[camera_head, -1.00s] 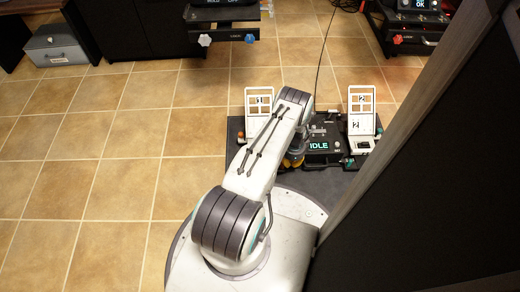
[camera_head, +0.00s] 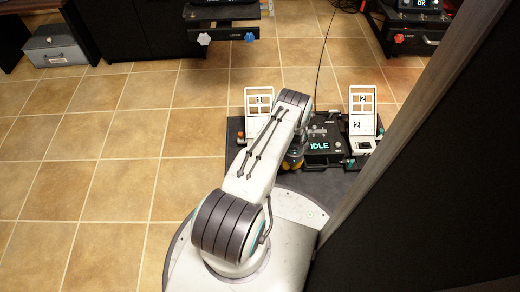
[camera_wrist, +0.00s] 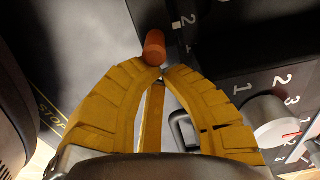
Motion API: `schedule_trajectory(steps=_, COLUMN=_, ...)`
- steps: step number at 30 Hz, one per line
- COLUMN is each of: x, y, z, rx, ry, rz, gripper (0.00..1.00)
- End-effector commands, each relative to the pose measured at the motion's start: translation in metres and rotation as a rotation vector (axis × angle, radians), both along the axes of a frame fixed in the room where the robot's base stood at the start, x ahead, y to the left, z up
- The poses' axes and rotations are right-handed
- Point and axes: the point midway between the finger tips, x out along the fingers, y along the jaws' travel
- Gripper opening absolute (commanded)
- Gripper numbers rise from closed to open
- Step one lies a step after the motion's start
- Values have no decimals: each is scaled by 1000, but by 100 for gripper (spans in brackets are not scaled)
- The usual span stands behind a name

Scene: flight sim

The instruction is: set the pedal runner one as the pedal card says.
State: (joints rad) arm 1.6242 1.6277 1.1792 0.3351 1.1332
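My gripper (camera_wrist: 162,74) has yellow fingers whose tips come together just below an orange-red cylindrical handle (camera_wrist: 154,47) in the wrist view. The tips look very near or touching the handle, but it does not look enclosed between them. In the head view my gripper's yellow part (camera_head: 292,163) shows low beside the pedal unit (camera_head: 322,158), mostly hidden by my arm. White upright panels marked 1 (camera_head: 259,101) and 2 (camera_head: 361,112) stand at the unit. I cannot tell which is the pedal card.
A round grey knob (camera_wrist: 270,115) with numbers 1, 2 and 3 around it lies right of the fingers. A dark panel with a wooden edge (camera_head: 420,125) stands close on the right. Tiled floor on the left is clear.

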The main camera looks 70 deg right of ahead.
Motion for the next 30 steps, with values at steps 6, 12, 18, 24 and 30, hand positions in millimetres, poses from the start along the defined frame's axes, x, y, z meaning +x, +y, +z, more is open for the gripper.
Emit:
schedule_trajectory(steps=6, x=5, y=2, z=0, rx=0, ry=0, rz=2, gripper=0)
schedule_trajectory(steps=12, x=9, y=3, z=0, rx=0, ry=0, rz=2, gripper=0)
schedule_trajectory(steps=18, x=14, y=5, z=0, rx=-2, ry=0, rz=3, gripper=0)
schedule_trajectory(steps=24, x=18, y=6, z=0, rx=-2, ry=0, rz=2, gripper=0)
schedule_trajectory(steps=30, x=21, y=8, z=0, rx=-1, ry=0, rz=2, gripper=0)
